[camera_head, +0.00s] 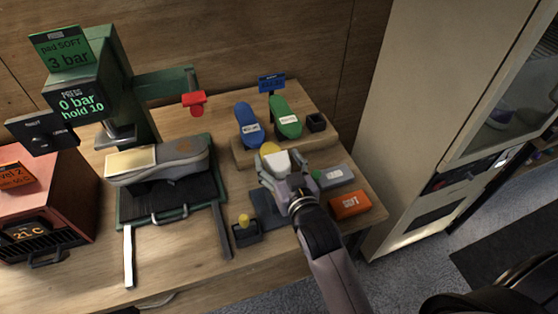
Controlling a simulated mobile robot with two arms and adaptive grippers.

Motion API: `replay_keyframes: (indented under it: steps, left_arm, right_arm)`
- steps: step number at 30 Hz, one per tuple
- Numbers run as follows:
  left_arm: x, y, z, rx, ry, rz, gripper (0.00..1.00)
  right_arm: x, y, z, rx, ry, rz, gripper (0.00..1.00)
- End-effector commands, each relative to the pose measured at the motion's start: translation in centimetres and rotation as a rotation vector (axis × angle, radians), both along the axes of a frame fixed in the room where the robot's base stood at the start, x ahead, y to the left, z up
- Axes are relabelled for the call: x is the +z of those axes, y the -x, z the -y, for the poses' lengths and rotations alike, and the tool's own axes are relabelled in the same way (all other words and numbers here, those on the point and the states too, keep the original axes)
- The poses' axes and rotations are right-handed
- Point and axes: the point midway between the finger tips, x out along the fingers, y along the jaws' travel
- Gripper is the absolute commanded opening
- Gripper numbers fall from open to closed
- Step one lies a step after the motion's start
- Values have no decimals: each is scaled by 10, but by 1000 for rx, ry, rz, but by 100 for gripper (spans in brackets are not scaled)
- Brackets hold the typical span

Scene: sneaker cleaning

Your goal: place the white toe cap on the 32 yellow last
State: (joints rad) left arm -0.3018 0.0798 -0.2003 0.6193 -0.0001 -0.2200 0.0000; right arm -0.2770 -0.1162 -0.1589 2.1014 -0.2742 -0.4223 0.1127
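The yellow last (268,148) shows as a small rounded patch at the front of the wooden rack, just left of the green last. The rest of it is hidden behind the white toe cap and my gripper. The white toe cap (277,162) is at my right gripper (275,170), which appears shut on it. The cap overlaps the yellow last in this view; I cannot tell whether they touch. The number on the yellow last cannot be read. My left gripper is not in view.
A blue last (248,126) and a green last (285,117) stand on the wooden rack (240,155). A grey box (335,176) and an orange box (350,205) lie to the right. A press (130,110) with a grey sneaker (185,158) stands left.

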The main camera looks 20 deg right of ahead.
Motion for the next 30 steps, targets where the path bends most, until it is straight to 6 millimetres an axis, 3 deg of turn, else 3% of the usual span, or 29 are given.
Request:
replay_keyframes:
  steps: [14, 30]
  left_arm:
    - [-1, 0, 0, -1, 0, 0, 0]
    - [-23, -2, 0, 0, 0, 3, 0]
  right_arm:
    - [3, 6, 0, 0, 0, 0, 73]
    - [16, 100, 3, 0, 0, -2, 73]
